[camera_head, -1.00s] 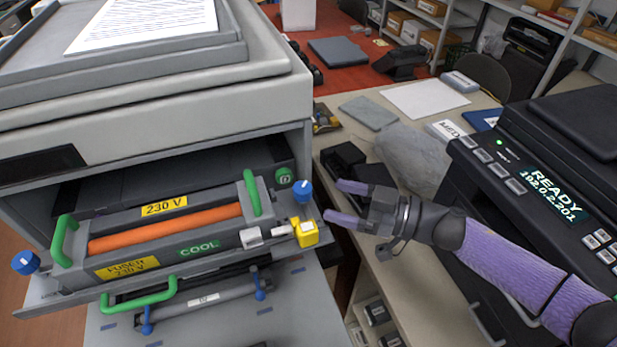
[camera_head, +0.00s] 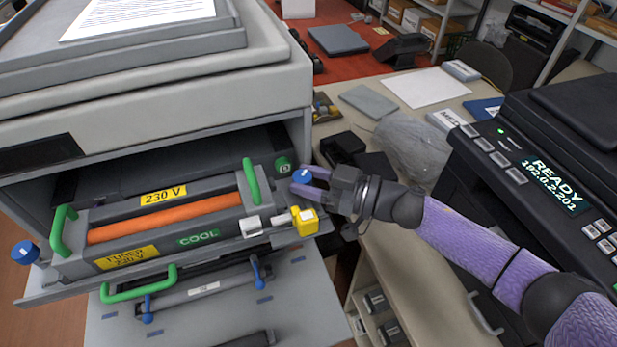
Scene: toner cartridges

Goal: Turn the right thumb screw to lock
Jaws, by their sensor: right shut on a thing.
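The right thumb screw (camera_head: 301,176) is a blue knob with a small white mark, at the right end of the grey fuser unit (camera_head: 220,207). My right gripper (camera_head: 306,182) reaches in from the right, and its two purple fingers are shut on that knob, one on each side. The fingers partly cover the knob. The left thumb screw (camera_head: 25,253), also blue, stands at the unit's left end with nothing touching it. The unit has an orange roller, green handles and yellow 230 V labels. My left gripper is not in view.
A yellow block connector (camera_head: 305,221) sits just below my right gripper. The open printer body (camera_head: 150,90) rises behind the fuser unit. A black printer (camera_head: 560,170) stands at the right, close to my right arm.

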